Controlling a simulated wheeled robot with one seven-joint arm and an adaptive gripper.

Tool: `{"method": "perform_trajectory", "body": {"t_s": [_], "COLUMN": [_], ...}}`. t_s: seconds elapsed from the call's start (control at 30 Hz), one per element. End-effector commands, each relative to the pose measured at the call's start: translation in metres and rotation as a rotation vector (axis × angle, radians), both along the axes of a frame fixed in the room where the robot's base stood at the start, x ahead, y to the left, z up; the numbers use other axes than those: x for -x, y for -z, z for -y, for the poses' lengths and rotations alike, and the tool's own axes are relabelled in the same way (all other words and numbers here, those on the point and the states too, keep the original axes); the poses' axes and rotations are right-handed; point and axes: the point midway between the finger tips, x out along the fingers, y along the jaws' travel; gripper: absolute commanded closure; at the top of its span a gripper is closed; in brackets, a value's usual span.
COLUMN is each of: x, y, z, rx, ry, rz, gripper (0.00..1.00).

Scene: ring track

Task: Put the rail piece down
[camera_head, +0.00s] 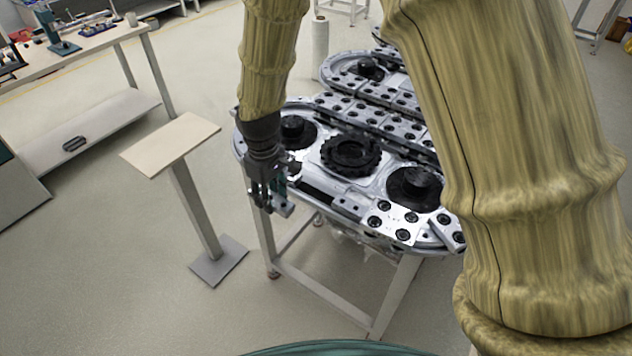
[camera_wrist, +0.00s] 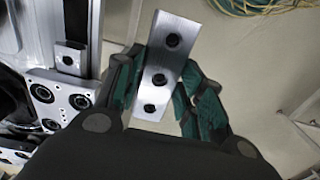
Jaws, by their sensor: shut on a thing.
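The rail piece (camera_wrist: 163,62) is a silver metal bar with three dark holes in the wrist view. My gripper (camera_wrist: 158,95) is shut on it, with one teal-and-black finger on each side. In the head view my gripper (camera_head: 268,203) hangs at the near left edge of the ring track (camera_head: 318,180). The rail piece there (camera_head: 284,209) is small and partly hidden by the fingers. In the wrist view the floor shows behind the piece, beyond the track's edge.
A narrow stand (camera_head: 171,143) with a flat wooden top is left of the track, with free floor around it. A workbench (camera_head: 95,40) is at the upper left. Round dark hubs and plates with holes (camera_head: 393,221) cover the track. Yellow-green cables (camera_wrist: 262,6) lie on the floor.

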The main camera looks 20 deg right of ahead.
Motion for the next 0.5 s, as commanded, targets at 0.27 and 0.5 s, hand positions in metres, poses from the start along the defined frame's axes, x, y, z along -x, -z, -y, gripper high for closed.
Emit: {"method": "perform_trajectory", "body": {"t_s": [0.27,0.5], "x": [-0.016,-0.029], "y": [0.001,0.005], "z": [0.048,0.09], "rx": [-0.001,-0.002], "ry": [0.003,0.006], "rz": [-0.001,0.001], "gripper": [1.0,1.0]}}
